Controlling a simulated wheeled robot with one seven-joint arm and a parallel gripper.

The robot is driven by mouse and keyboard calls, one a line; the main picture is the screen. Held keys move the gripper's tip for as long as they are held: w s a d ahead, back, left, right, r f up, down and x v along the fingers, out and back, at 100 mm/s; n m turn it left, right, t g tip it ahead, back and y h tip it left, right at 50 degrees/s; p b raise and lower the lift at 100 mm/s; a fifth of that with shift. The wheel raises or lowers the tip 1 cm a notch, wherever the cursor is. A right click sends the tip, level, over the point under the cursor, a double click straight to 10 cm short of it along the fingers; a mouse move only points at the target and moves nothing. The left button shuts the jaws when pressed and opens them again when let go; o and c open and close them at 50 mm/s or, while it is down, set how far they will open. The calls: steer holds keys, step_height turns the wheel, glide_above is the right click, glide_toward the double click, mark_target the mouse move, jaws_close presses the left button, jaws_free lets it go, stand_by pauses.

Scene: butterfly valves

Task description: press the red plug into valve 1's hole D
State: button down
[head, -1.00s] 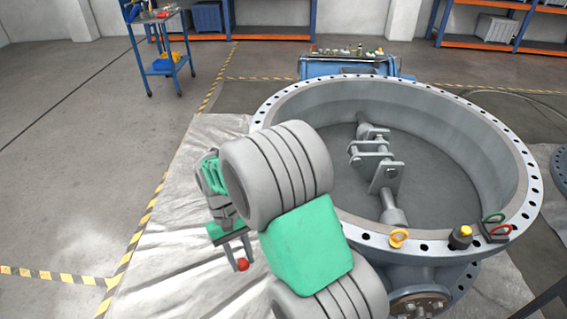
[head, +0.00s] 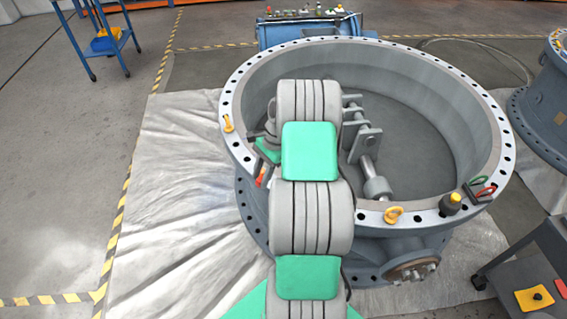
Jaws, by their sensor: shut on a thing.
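Valve 1, taken to be the large grey valve in the middle (head: 470,90), lies flat with a pale flange ring full of dark holes. My gripper (head: 262,174) is at the ring's left front, mostly hidden behind my arm. It is shut on the red plug (head: 260,179), which shows as a small red-orange piece at or just above the flange. I cannot tell whether the plug touches the ring or sits in a hole. No hole letters are readable, so hole D cannot be picked out.
Yellow lifting eyes (head: 394,214) stand on the ring, one near the plug (head: 228,123). A black and yellow item (head: 451,203) and red and green rings (head: 480,190) sit at its right front. A second valve (head: 540,110) and a cart (head: 540,262) stand right.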

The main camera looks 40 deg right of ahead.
steer(key=s+d+m+t, duration=0.2)
steer(key=d+m, duration=0.4)
steer(key=d, duration=0.2)
step_height(320, 180, down, 6)
steer(key=b, duration=0.4)
steer(key=shift+d+h+b, duration=0.15)
steer(key=shift+h+b, duration=0.25)
steer(key=shift+w+p, duration=0.1)
steer(key=shift+p, duration=0.5)
steer(key=shift+f, duration=0.25)
steer(key=shift+f, duration=0.35)
steer(key=shift+f, duration=0.3)
stand_by(1.0)
